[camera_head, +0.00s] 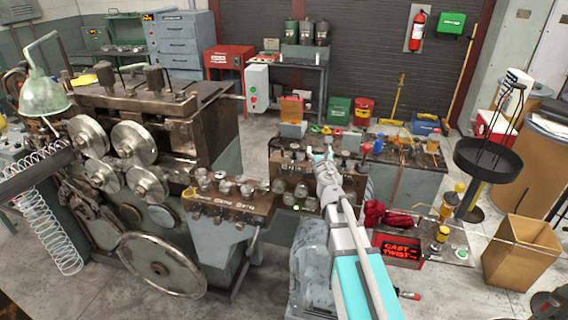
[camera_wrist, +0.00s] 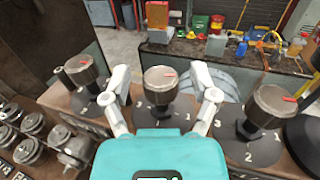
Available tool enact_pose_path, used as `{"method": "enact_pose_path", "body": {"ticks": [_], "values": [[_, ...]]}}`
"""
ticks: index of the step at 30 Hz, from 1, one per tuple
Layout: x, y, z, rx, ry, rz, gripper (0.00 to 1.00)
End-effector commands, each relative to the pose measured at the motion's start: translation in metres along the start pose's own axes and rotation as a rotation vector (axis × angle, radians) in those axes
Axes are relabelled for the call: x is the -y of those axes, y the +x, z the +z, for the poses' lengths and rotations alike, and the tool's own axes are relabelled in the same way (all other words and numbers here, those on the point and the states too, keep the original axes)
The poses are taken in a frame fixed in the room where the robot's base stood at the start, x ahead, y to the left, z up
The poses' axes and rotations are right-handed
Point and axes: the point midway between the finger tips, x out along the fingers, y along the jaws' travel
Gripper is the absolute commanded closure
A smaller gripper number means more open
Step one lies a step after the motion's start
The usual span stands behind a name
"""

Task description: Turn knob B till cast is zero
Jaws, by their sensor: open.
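In the wrist view, three grey metal knobs with red pointer marks stand on numbered dark dials: a left knob (camera_wrist: 84,71), a middle knob (camera_wrist: 161,84) and a right knob (camera_wrist: 271,106). I cannot read any letter that tells which is knob B. My gripper (camera_wrist: 161,76) is open, with one white finger on each side of the middle knob and gaps between. In the head view my gripper (camera_head: 320,156) is over the back console and hides part of it.
The coiling machine (camera_head: 150,150) with a wire spring (camera_head: 58,235) stands at left. A front console (camera_head: 230,203) carries several metal knobs. A cluttered bench (camera_head: 405,165) lies behind my arm. A black round tray stand (camera_head: 488,160) and a cardboard box (camera_head: 522,255) stand at right.

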Motion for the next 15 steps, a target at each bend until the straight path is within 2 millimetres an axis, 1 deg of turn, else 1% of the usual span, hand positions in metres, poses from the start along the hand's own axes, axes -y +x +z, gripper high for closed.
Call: {"method": "enact_pose_path", "body": {"ticks": [15], "values": [[-0.0011,0.0008,0.0000,0.000,0.000,-0.224,0.24]]}}
